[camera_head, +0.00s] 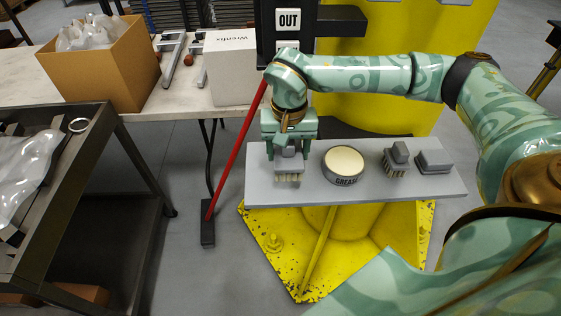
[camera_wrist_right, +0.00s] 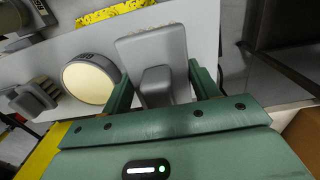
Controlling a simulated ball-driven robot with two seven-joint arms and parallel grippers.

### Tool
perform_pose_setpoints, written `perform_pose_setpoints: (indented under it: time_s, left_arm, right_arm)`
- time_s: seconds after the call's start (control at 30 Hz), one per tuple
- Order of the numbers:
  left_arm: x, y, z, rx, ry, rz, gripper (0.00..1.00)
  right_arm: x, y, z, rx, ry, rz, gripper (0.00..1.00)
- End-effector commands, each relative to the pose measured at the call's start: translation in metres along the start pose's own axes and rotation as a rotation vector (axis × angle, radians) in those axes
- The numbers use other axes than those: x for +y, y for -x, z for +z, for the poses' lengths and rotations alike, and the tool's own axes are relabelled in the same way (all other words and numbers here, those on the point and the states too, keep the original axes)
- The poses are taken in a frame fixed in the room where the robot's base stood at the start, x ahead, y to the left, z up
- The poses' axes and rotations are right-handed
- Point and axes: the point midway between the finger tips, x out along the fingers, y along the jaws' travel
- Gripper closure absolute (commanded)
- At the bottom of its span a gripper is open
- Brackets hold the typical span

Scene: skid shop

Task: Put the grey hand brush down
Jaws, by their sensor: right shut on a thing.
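The grey hand brush (camera_head: 289,165) is at the left end of a grey shelf (camera_head: 325,194), bristles down. Its bristles are at the shelf top; I cannot tell for sure whether they touch it. My right gripper (camera_head: 290,148) comes down from above and is shut on the brush's grip. In the right wrist view the brush (camera_wrist_right: 155,58) sits between the two green fingers of the right gripper (camera_wrist_right: 165,88), over the shelf (camera_wrist_right: 203,25). My left gripper is not in view.
A grease tin (camera_head: 343,165) stands right of the brush. Another brush (camera_head: 397,158) and a grey block (camera_head: 434,162) stand farther right. A red-handled tool (camera_head: 237,150) leans left of the shelf. A white box (camera_head: 231,68), a cardboard box (camera_head: 118,72) and a dark cart (camera_head: 62,190) are left.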

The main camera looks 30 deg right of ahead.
Motion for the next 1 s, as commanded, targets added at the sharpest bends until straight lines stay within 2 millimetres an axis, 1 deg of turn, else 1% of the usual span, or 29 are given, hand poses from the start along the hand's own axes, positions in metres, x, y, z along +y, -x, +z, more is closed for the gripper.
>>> perform_pose_setpoints:
  time_s: [0.03,0.17,0.27,0.33,0.5,0.87,0.9,0.97,1.0]
  left_arm:
    - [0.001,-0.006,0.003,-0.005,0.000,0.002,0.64]
    - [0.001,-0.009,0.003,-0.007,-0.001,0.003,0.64]
    - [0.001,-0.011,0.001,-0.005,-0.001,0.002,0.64]
    - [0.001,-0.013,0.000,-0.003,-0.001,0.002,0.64]
    - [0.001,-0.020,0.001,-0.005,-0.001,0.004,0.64]
    - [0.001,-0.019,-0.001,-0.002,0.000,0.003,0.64]
    - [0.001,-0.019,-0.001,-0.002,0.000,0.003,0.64]
    - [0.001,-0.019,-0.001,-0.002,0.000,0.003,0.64]
    - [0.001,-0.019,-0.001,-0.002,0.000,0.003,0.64]
  right_arm:
    - [-0.004,-0.012,-0.006,-0.002,-0.002,0.000,0.68]
    - [-0.009,-0.023,-0.016,0.000,-0.001,0.000,0.68]
    - [-0.011,-0.027,-0.020,0.001,0.000,-0.001,0.68]
    - [-0.014,-0.034,-0.024,0.000,0.001,-0.001,0.68]
    - [-0.013,-0.060,-0.023,0.000,0.001,0.000,0.68]
    - [-0.013,-0.063,-0.023,0.002,0.001,-0.001,0.68]
    - [-0.013,-0.064,-0.023,0.002,0.000,-0.001,0.37]
    - [-0.013,-0.063,-0.023,0.002,0.000,-0.001,0.20]
    - [-0.013,-0.063,-0.023,0.002,0.001,-0.001,0.18]
